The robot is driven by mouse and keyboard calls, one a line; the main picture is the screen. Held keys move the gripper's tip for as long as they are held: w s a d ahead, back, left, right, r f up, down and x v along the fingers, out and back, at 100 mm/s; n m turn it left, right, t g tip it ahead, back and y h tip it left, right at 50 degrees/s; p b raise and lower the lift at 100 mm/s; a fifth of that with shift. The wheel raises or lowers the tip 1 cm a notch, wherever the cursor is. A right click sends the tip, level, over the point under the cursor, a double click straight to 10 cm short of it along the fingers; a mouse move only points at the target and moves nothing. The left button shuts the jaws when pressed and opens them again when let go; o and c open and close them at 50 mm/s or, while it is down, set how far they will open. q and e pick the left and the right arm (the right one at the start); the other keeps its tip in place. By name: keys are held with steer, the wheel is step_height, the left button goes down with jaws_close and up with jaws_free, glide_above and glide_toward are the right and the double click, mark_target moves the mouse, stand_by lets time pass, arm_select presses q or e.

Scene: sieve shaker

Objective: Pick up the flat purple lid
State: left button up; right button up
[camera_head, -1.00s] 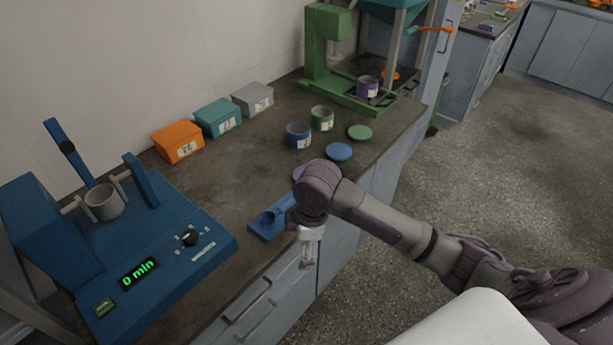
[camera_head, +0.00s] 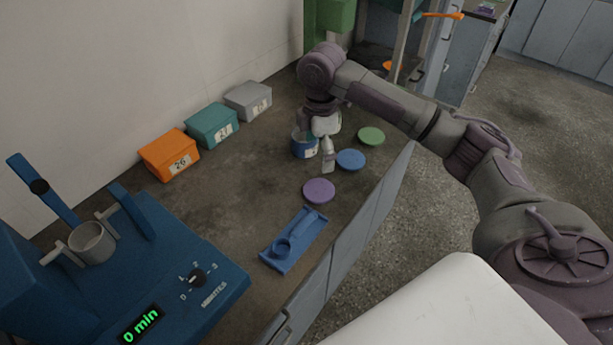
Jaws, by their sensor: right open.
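The flat purple lid (camera_head: 319,191) lies on the dark counter, in full view, nearest to me of three round lids. My right gripper (camera_head: 327,167) is above the counter, just beyond the purple lid and beside the blue lid (camera_head: 351,160). It points down and holds nothing that I can see. Its fingers look narrow from here. My left gripper is not in view.
A blue jar (camera_head: 304,146) stands just left of the right gripper. A green lid (camera_head: 371,136) lies farther back. A blue holder (camera_head: 294,240) lies near the counter edge. Orange (camera_head: 169,155), teal (camera_head: 212,125) and grey (camera_head: 249,101) boxes line the wall. The blue machine (camera_head: 180,270) fills the lower left.

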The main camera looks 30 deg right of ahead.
steer(key=f, duration=0.1)
glide_above(317, 190)
steer(key=f, duration=0.6)
steer(key=shift+s+f, duration=0.1)
steer(key=shift+s, duration=0.15)
steer(key=shift+w+f, duration=0.1)
steer(key=shift+f, duration=0.5)
step_height(317, 190, down, 4)
steer(key=shift+w+f+p, duration=0.1)
steer(key=shift+f+p, duration=0.1)
steer(key=shift+p, duration=0.45)
steer(key=shift+f, duration=0.25)
steer(key=shift+c, duration=0.2)
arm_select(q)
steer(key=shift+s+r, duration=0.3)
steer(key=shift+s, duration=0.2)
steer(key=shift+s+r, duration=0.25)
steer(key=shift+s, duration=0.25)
arm_select(e)
steer(key=c, duration=0.6)
